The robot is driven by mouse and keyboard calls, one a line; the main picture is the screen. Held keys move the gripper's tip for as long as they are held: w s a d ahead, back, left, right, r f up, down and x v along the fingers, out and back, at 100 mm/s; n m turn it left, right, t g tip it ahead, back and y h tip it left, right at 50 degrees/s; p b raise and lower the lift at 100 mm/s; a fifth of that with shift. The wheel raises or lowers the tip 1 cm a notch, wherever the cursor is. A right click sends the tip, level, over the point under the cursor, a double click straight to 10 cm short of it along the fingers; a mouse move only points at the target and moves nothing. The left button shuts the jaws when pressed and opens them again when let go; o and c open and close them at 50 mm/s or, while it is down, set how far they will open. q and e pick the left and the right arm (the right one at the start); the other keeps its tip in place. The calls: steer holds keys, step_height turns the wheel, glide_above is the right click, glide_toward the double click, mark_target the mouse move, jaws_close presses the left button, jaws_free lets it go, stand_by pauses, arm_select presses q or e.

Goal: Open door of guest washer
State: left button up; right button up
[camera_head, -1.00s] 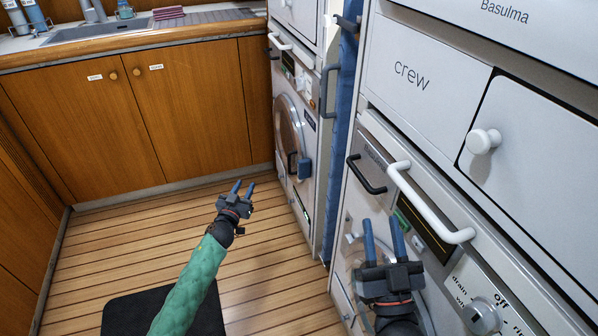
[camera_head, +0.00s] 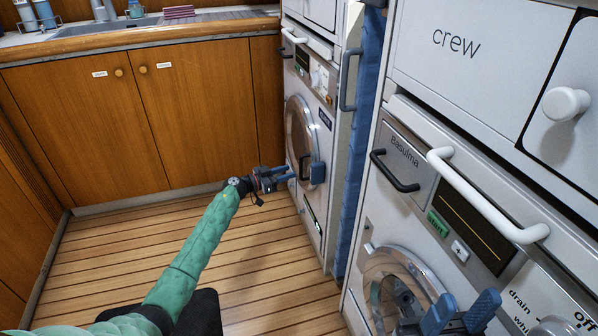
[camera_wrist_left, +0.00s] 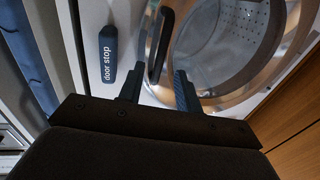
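The far front-loading washer (camera_head: 316,110) has a round door (camera_head: 297,125) that looks closed. No guest label is readable on it. A dark door handle (camera_head: 304,168) stands on the door; it also shows in the left wrist view (camera_wrist_left: 160,45). My left gripper (camera_head: 289,172) is open at this handle. In the left wrist view the handle lies just beyond and between the fingertips (camera_wrist_left: 155,80); I cannot tell whether they touch it. A "door stop" piece (camera_wrist_left: 108,55) sits beside the door; it looks blue in the head view (camera_head: 317,173). My right gripper (camera_head: 461,305) is open and empty.
A nearer machine (camera_head: 400,212) with a round door (camera_head: 395,270) stands at right under a "crew" cabinet (camera_head: 457,45); my right gripper is in front of it. Wooden cupboards (camera_head: 130,130) stand at the back. The plank floor (camera_head: 110,250) has free room.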

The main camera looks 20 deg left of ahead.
arm_select(q)
steer(key=b+x, duration=0.1)
steer(key=x, duration=0.4)
steer(key=shift+w, duration=0.1)
steer(key=shift+c, duration=0.2)
jaws_close()
